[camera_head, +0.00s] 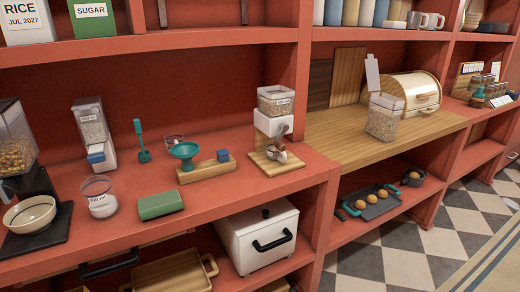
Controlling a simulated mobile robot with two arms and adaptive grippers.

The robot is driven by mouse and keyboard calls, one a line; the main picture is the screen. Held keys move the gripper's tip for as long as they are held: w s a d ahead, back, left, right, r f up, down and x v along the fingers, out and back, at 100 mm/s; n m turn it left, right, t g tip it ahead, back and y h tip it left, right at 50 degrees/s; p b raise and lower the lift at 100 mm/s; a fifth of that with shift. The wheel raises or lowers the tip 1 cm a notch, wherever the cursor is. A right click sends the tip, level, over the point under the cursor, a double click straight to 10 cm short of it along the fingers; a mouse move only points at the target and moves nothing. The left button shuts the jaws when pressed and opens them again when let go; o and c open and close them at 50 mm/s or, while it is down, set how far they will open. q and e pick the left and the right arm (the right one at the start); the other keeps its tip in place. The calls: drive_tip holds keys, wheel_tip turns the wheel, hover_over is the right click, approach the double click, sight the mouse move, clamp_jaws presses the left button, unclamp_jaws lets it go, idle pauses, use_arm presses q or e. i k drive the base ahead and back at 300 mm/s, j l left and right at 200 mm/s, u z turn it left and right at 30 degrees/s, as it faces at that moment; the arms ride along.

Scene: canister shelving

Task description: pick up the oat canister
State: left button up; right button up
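A clear canister (383,117) of pale, flake-like contents stands on the wooden counter at centre right, its lid (372,74) raised upright. It looks like the oat canister, but I can read no name on it. Two clear hoppers also hold pale contents: one on a white and blue dispenser (95,130) at the left, one on a white dispenser (273,125) on a wooden base at the centre. Neither of my grippers is in view.
A tray (372,203) sits below the counter.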

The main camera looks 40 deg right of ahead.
sight(385, 112)
drive_tip(key=z, duration=2.15)
